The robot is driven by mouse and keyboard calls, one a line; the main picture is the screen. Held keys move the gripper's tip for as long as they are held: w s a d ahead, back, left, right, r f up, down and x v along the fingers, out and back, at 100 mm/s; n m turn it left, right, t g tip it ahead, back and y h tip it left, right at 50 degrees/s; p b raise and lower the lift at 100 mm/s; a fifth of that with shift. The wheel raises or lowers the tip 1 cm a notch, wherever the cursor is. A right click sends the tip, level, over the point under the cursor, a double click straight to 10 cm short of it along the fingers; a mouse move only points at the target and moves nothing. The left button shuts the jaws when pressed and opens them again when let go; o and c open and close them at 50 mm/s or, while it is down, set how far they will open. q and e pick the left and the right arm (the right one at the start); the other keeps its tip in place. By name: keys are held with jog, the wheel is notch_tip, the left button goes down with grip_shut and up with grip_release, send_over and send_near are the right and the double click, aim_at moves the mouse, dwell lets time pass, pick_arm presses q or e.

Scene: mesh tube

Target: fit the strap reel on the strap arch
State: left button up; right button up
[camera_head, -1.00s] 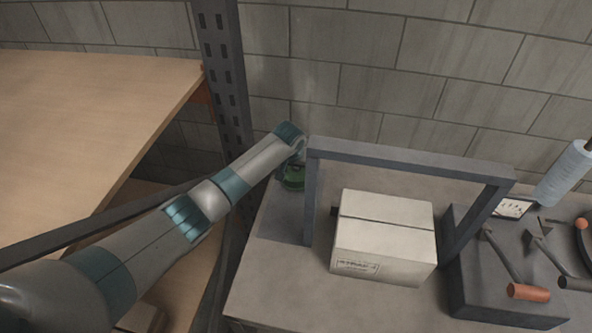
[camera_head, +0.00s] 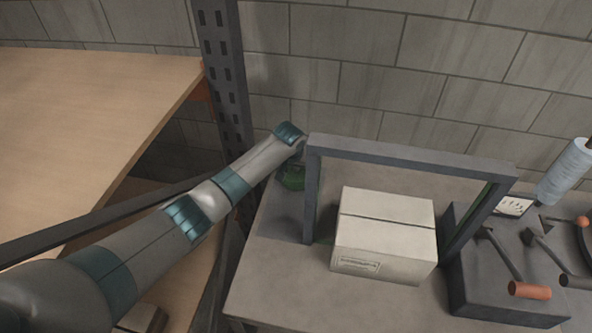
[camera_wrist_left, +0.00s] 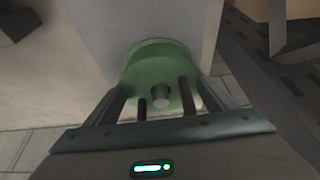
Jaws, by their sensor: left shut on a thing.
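The strap arch (camera_head: 400,157) is a grey frame standing over the bench, with a white carton (camera_head: 385,235) under it. The strap reel (camera_head: 292,178) is a green disc at the outer side of the arch's left post. In the left wrist view the reel (camera_wrist_left: 158,62) sits between the fingers of my left gripper (camera_wrist_left: 165,100), which is shut on it. Behind it is a flat grey surface that looks like the post. I cannot tell whether reel and post touch. A green tint shows along the inner sides of both posts. My right gripper is not in view.
A dark block (camera_head: 500,285) with orange-handled levers stands right of the arch. A pale blue roll (camera_head: 565,172) is at the far right. A dark perforated upright (camera_head: 222,80) and wooden shelf (camera_head: 90,110) are on the left. The bench front (camera_head: 280,285) is clear.

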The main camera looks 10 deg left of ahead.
pick_arm(q)
jog(key=o, duration=1.5)
jog(key=shift+f, duration=0.15)
jog(key=b+v, duration=0.3)
jog(key=v, duration=1.4)
jog(key=shift+s+r, duration=0.1)
jog(key=shift+r, duration=0.25)
